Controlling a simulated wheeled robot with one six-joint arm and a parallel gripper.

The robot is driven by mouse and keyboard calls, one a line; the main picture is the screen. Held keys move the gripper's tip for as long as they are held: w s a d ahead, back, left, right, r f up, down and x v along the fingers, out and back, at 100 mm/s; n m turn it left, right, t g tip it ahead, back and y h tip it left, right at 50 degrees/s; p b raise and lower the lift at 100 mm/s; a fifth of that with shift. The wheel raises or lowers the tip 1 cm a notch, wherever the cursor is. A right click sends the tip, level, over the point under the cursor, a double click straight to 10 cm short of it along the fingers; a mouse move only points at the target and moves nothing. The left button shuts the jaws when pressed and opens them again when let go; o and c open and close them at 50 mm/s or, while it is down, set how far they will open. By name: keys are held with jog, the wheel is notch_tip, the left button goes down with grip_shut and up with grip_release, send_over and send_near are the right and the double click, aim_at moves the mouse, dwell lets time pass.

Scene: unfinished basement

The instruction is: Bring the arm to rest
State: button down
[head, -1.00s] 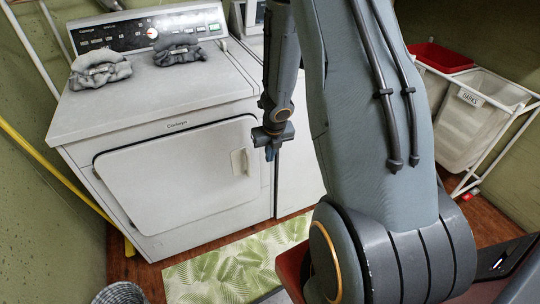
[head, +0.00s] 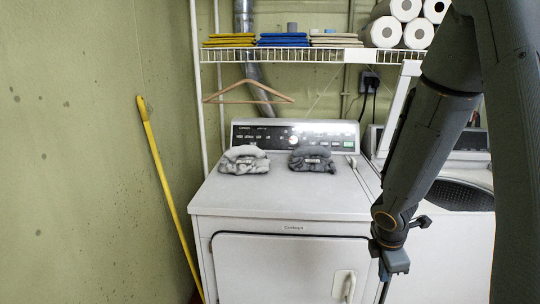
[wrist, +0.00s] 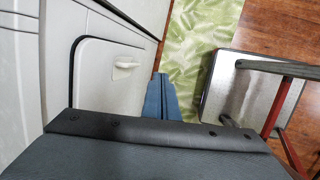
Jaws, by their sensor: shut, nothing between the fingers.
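My arm hangs down at the right of the head view. My gripper (head: 383,291) points downward in front of the gap between the dryer (head: 268,208) and the washer (head: 452,240). In the wrist view the blue fingers of my gripper (wrist: 160,90) lie together, with nothing between them. The dryer's closed door (wrist: 98,85) is left of the fingers there. The gripper appears clear of everything.
Two grey folded cloth bundles (head: 245,160) (head: 312,159) lie on the dryer. A wire shelf (head: 283,55) holds folded cloths and paper rolls above. A yellow pole (head: 168,195) leans left. The wrist view shows a leaf-patterned mat (wrist: 200,38) and a grey-topped item (wrist: 238,92).

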jog(key=s+a+r+m+g+y, duration=0.1)
jog(key=s+a+r+m, duration=0.2)
jog(key=s+a+m, duration=0.2)
jog(key=s+a+r+m+y, duration=0.1)
jog(key=s+a+r+m, duration=0.3)
jog(key=m, duration=0.8)
jog(key=s+a, duration=0.2)
jog(key=s, duration=0.2)
jog(key=shift+a+r+m+g, duration=0.2)
jog(key=shift+r+m+g, duration=0.1)
jog(key=shift+g, duration=0.1)
